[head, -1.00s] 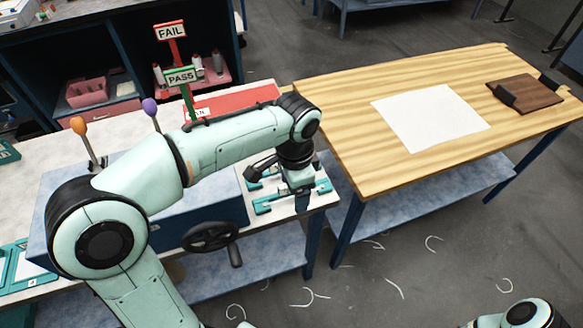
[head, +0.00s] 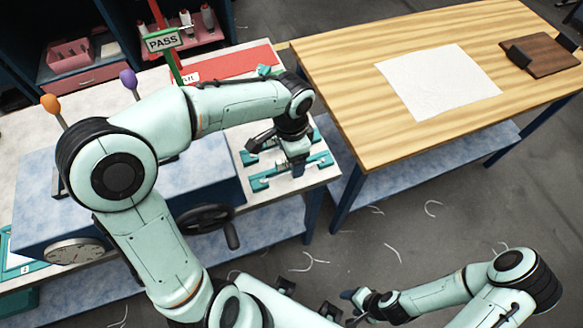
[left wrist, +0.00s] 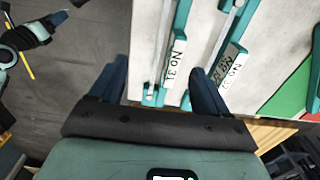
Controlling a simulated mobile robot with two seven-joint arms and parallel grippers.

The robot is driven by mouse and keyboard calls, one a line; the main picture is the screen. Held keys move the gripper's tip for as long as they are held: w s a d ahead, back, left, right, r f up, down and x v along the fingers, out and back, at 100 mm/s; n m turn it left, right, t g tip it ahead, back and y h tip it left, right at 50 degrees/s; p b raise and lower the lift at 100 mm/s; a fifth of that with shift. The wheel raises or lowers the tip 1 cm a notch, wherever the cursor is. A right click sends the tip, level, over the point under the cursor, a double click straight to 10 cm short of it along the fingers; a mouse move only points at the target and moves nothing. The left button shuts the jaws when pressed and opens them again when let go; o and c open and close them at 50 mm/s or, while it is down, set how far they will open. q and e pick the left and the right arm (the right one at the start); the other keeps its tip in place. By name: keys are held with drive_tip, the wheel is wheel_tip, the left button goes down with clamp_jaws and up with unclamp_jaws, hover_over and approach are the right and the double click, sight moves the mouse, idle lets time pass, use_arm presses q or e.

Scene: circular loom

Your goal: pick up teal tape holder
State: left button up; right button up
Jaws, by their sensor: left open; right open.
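Two long teal tape holders lie side by side on the table's right end: a front one (head: 262,183) and a rear one (head: 249,158). My left gripper (head: 296,166) is above them, pointing down and hiding part of both. In the left wrist view, its fingers (left wrist: 157,92) are open and empty. One teal holder (left wrist: 180,20) with a white lettered label shows between and beyond the fingertips. The second holder (left wrist: 236,28) is to its right, partly behind the right finger. I cannot tell whether the fingers touch either. My right gripper (head: 345,307) is low at the bottom, away from the holders, open.
A blue box with a hand wheel (head: 205,216) stands left of the holders. A red board (head: 235,66) and a green PASS sign (head: 163,40) are behind. A wooden table (head: 345,75) with a white sheet (head: 438,82) is at right. White scraps litter the floor.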

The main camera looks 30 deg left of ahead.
use_arm(q)
drive_tip(key=f, duration=0.3)
drive_tip(key=w+f, duration=0.1)
drive_tip(key=f, duration=0.1)
drive_tip(key=shift+f, duration=0.1)
drive_tip(key=shift+s, duration=0.1)
drive_tip(key=c, duration=1.1)
